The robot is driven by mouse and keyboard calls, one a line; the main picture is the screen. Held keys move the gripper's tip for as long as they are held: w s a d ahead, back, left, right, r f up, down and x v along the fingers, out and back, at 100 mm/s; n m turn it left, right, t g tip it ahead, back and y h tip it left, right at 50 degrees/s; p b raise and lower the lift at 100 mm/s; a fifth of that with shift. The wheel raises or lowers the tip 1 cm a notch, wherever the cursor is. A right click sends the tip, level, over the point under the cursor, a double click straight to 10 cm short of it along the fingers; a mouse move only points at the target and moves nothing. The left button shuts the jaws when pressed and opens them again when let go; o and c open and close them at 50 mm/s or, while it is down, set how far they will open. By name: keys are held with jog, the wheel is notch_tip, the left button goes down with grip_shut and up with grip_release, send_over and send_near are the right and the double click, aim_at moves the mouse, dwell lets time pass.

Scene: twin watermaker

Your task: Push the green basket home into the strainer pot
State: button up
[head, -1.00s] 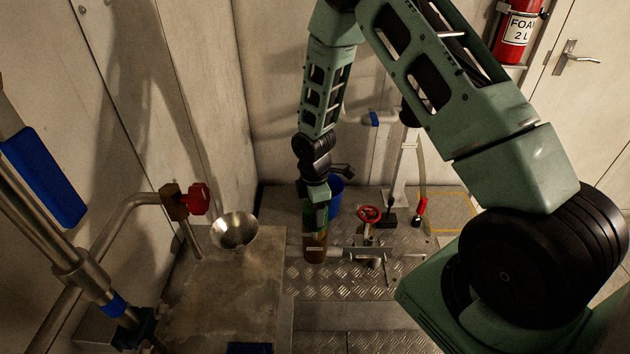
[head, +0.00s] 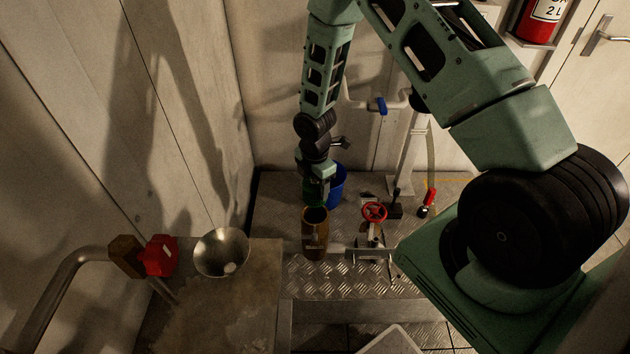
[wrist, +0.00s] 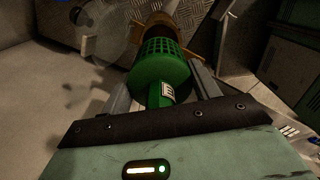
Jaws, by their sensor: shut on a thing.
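The strainer pot (head: 315,240) is an amber-brown upright cylinder on the metal plate floor, with its dark open mouth showing in the head view. My gripper (head: 316,192) is above and a little behind that mouth. In the wrist view my gripper (wrist: 161,92) is shut on the handle of the green basket (wrist: 160,62), which has a label on it. The basket's gridded body points toward the pot, whose amber side (wrist: 156,27) shows beyond it. In the head view the basket is dark and mostly hidden by my gripper. I cannot tell whether it touches the rim.
A blue bucket (head: 337,187) stands close behind my gripper. A red handwheel valve (head: 374,212) and pipework are right of the pot. A red-handled lever (head: 429,198) stands farther right.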

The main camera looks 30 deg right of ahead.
jog(key=shift+f+b, duration=1.85)
jog(key=shift+f, duration=1.05)
jog(key=shift+f+b, duration=1.4)
jog(key=shift+f, duration=1)
jog(key=o, duration=0.8)
jog(key=shift+o, duration=0.6)
jog(key=shift+r, duration=0.1)
jog(key=shift+w, duration=0.1)
jog(key=p, duration=0.2)
send_near(315, 207)
jog(key=w+d+r, duration=0.2)
jog(key=shift+w+r, duration=0.3)
